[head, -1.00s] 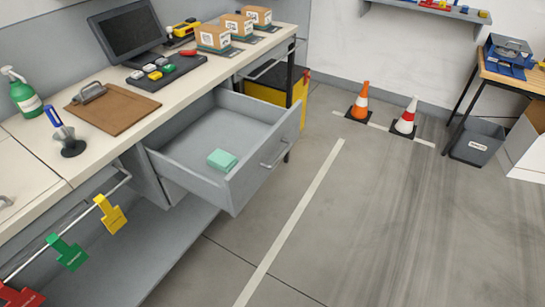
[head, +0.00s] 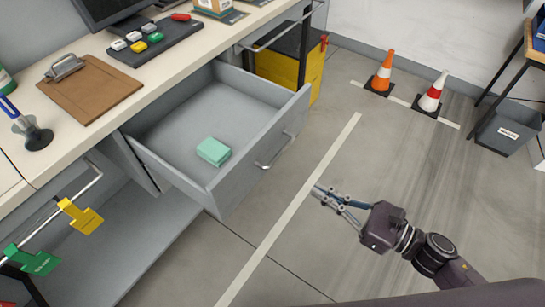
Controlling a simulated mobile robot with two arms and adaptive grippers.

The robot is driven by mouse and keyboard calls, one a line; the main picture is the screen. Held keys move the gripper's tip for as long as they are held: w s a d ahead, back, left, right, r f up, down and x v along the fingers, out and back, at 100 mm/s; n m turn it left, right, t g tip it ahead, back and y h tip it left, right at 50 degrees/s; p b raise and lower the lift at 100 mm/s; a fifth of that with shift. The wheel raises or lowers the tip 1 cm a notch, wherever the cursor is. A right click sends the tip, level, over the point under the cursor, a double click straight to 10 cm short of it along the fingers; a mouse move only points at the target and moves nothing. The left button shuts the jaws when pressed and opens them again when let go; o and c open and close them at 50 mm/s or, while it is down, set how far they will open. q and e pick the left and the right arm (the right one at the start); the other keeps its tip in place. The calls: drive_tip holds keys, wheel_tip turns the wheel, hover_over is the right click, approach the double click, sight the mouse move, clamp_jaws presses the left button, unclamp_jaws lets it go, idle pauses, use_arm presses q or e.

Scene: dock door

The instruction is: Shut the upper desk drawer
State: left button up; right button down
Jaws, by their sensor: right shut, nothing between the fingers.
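The upper desk drawer (head: 238,163) is grey and stands pulled out from under the desk top (head: 135,88). Its front panel carries a bar handle (head: 273,152). A mint-green block (head: 213,151) lies on the drawer floor near the front. My right gripper (head: 318,191) is shut and empty, in front of and to the right of the drawer front, apart from it, with its fingers pointing left toward the drawer. My left gripper is out of view.
The desk top holds a clipboard (head: 88,88) and a button panel (head: 147,45). Yellow and green tags (head: 80,216) hang on a rail below. A yellow bin (head: 290,78) stands right of the drawer. Two cones (head: 382,74) stand farther back. The floor before the drawer is clear.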

sight(263, 160)
drive_tip(key=p+x, duration=0.3)
drive_tip(key=x, duration=0.9)
drive_tip(key=shift+w+a+r+p, duration=0.15)
drive_tip(key=shift+w+a+p, duration=0.15)
drive_tip(key=shift+w+a, duration=0.25)
drive_tip(key=shift+a, duration=0.15)
